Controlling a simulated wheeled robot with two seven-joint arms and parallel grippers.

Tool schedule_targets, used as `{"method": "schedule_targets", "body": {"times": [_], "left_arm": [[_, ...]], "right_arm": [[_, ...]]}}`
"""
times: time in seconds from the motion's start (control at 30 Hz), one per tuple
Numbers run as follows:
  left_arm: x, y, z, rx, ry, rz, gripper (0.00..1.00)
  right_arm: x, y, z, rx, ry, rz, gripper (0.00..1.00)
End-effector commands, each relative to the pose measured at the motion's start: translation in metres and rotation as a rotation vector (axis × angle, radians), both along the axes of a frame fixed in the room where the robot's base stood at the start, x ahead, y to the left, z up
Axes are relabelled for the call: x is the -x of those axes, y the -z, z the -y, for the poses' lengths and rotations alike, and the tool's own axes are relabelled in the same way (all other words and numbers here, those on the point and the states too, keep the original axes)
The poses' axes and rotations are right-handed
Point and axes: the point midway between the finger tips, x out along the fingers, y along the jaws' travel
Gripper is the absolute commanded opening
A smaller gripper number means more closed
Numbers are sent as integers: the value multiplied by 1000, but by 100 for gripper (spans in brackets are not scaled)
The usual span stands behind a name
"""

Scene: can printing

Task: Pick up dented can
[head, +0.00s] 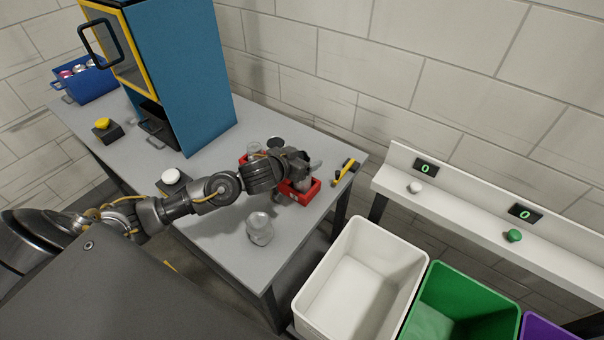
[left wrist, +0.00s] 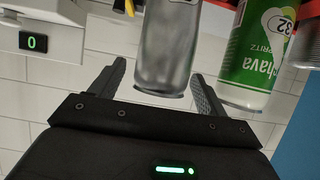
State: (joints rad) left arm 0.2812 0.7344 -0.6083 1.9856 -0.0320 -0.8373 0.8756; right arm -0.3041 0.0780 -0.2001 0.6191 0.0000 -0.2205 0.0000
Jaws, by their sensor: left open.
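A crumpled-looking silver can (head: 260,229) stands on the grey table (head: 215,215) near its front edge, apart from my gripper. My left gripper (head: 308,166) is over the red tray (head: 301,197) at the table's right end. In the left wrist view my left gripper (left wrist: 158,85) is open, with a plain silver can (left wrist: 168,50) between or just beyond its fingers. I cannot tell whether that can is dented or touched by the fingers. A green printed can (left wrist: 257,50) is right beside it. My arm hides part of the tray.
A blue machine (head: 180,80) with a yellow-framed door stands at the table's back. A blue crate of cans (head: 92,86) is at far left. White (head: 335,290), green (head: 440,310) and purple (head: 545,328) bins stand right of the table. A yellow-black tool (head: 345,170) lies near the tray.

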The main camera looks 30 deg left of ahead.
Motion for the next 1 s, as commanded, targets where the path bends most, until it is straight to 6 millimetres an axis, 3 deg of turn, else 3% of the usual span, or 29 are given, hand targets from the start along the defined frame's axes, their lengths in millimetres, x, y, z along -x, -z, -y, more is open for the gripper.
{"method": "schedule_targets", "body": {"times": [0.03, 0.47, 0.77, 1.0], "left_arm": [[0, 0, 0, 0, 0, 0, 73], [0, 0, 0, 0, -1, 0, 18], [0, -3, 0, 1, -1, 1, 18], [0, -27, 0, 1, 1, 5, 18]], "right_arm": [[-1, 0, 0, 0, 0, 1, 36], [-4, 0, 2, 2, -1, 6, 36], [-5, 1, 3, 3, -1, 6, 36], [-5, 3, 3, 3, -1, 7, 36]]}}
